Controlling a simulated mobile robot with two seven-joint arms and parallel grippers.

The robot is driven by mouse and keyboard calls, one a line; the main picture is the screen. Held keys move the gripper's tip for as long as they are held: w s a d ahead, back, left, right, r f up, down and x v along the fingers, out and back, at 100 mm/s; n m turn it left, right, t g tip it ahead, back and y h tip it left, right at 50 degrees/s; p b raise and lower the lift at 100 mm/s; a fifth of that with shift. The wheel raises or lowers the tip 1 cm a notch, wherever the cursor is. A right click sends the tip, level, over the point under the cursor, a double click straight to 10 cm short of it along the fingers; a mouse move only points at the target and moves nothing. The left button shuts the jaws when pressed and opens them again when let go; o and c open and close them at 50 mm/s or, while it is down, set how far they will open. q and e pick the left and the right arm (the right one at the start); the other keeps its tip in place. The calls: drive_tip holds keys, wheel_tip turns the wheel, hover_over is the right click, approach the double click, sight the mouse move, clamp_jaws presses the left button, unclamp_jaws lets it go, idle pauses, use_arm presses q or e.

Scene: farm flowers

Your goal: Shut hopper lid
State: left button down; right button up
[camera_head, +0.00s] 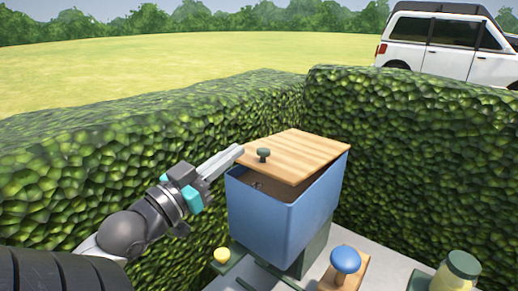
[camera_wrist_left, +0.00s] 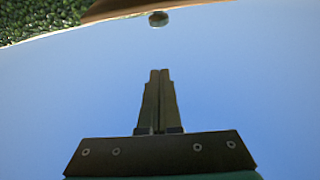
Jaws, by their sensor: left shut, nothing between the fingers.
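The blue hopper (camera_head: 265,215) stands in the middle of the head view. Its wooden lid (camera_head: 305,150) sits tilted on top, with a gap along the near side that shows the dark inside. A dark green knob (camera_head: 263,154) stands on the lid near its left edge. My left gripper (camera_head: 239,150) is shut and empty at the lid's left edge, just left of the knob; I cannot tell if it touches. In the left wrist view, the shut fingertips (camera_wrist_left: 160,72) point towards the knob (camera_wrist_left: 158,18) and the lid edge (camera_wrist_left: 130,9). My right gripper is not in view.
Hedges (camera_head: 420,150) stand close behind and beside the hopper. A blue-topped knob (camera_head: 345,260) on a wooden block, a yellow knob (camera_head: 221,255) and a green-lidded jar (camera_head: 456,273) are in front on the pale surface (camera_head: 385,262). A white car (camera_head: 440,45) is far off.

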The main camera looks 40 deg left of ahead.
use_arm(q)
drive_tip(key=r+p, duration=0.2)
hover_over(259, 165)
drive_tip(key=shift+w+d+f, duration=0.1)
drive_tip(key=shift+w, duration=0.1)
wheel_tip(259, 165, down, 3)
drive_tip(key=shift+r, duration=0.2)
drive_tip(key=shift+s+f, duration=0.25)
drive_tip(key=shift+f, duration=0.55)
